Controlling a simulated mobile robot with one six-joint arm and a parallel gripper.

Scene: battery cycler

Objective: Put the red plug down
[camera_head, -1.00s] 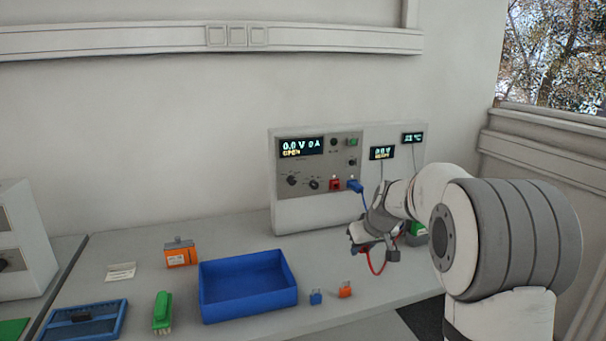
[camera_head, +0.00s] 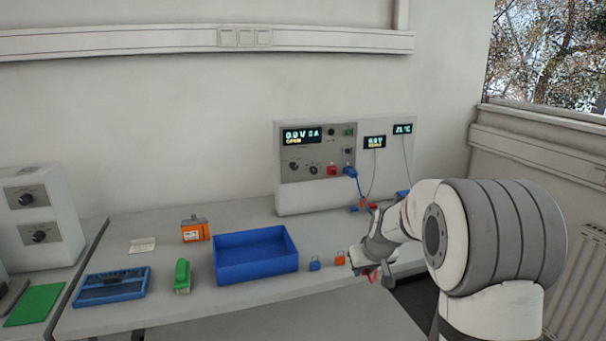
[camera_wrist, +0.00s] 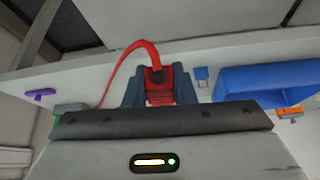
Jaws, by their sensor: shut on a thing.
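The red plug (camera_wrist: 158,88) sits between the fingers of my gripper (camera_wrist: 160,92) in the wrist view, with its red cable curving up and to the left. The gripper is shut on it. I cannot tell whether the plug touches the bench.
The blue bin (camera_head: 256,268) and a blue padlock (camera_head: 314,264) are left of the gripper. The cycler (camera_head: 318,195) stands behind, with a blue plug (camera_head: 350,172) in its front. A green brush (camera_head: 182,276) and orange battery (camera_head: 195,231) lie farther left.

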